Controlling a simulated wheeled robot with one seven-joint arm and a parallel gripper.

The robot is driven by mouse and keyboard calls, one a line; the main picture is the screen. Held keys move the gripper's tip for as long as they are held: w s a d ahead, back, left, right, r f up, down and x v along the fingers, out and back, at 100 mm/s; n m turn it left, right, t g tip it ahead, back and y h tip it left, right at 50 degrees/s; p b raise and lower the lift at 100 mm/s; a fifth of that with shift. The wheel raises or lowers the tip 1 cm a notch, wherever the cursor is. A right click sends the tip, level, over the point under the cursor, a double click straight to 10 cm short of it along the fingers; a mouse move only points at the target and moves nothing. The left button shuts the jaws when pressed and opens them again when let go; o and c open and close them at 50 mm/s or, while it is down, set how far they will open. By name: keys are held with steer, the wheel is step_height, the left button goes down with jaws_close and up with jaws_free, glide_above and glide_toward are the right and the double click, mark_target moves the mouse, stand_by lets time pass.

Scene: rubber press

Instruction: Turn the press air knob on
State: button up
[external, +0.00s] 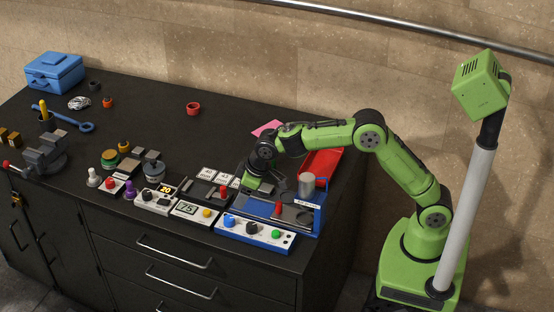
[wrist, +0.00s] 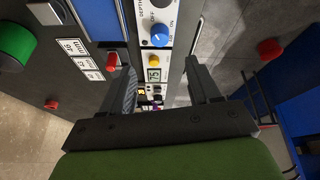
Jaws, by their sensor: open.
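The press (external: 318,218) is a blue-framed machine at the right end of the dark bench, with a white control panel (external: 255,234) along its front. The air knob looks to be the blue knob (external: 229,221) at the panel's left end. In the wrist view the blue knob (wrist: 160,35) has OFF and ON printed beside it; its exact setting is too small to tell. My gripper (external: 258,182) is above the press's left end, behind the panel. Its fingers (wrist: 160,70) are open and empty, with the blue knob beyond the tips, not touched.
A black knob (external: 252,227) and a green knob (external: 275,234) sit right of the blue one. A meter box with a yellow button (external: 198,213) stands left of the panel. A red tray (external: 322,163) lies behind the press. The bench's front edge is close to the panel.

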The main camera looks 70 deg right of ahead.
mark_target(229, 218)
steer(key=x, duration=1.2)
steer(key=shift+b, duration=0.3)
steer(key=shift+r, duration=0.1)
steer(key=shift+c, duration=0.2)
steer(key=c, duration=1)
